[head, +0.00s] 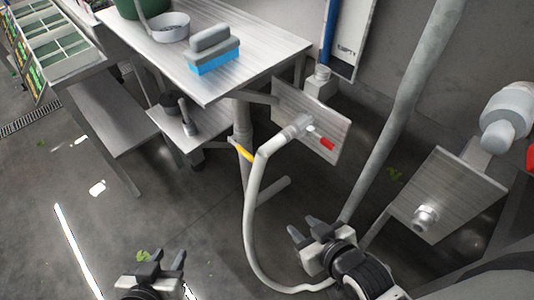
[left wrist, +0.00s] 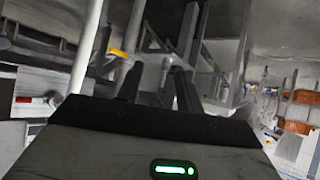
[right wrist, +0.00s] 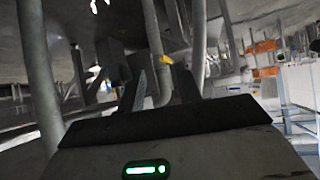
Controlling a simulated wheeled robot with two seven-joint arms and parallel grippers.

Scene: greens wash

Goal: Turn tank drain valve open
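A red valve handle (head: 327,144) sits on a metal plate (head: 338,118) beside the end of a pale grey hose (head: 250,215). A yellow lever-like piece (head: 242,151) is on the upright pipe under the table; similar yellow pieces show in the left wrist view (left wrist: 118,53) and right wrist view (right wrist: 167,60). I cannot tell which is the tank drain valve. My right gripper (head: 306,232) is open and empty, below the red handle and in front of the hose. My left gripper (head: 160,264) is open and empty, low at left, apart from both.
A metal table (head: 265,50) holds a blue-bristled brush (head: 214,50), a white bowl (head: 171,30) and a green container (head: 133,8). A thick grey pipe (head: 405,105) rises behind my right gripper. A second metal plate (head: 452,180) with a fitting (head: 426,216) stands right.

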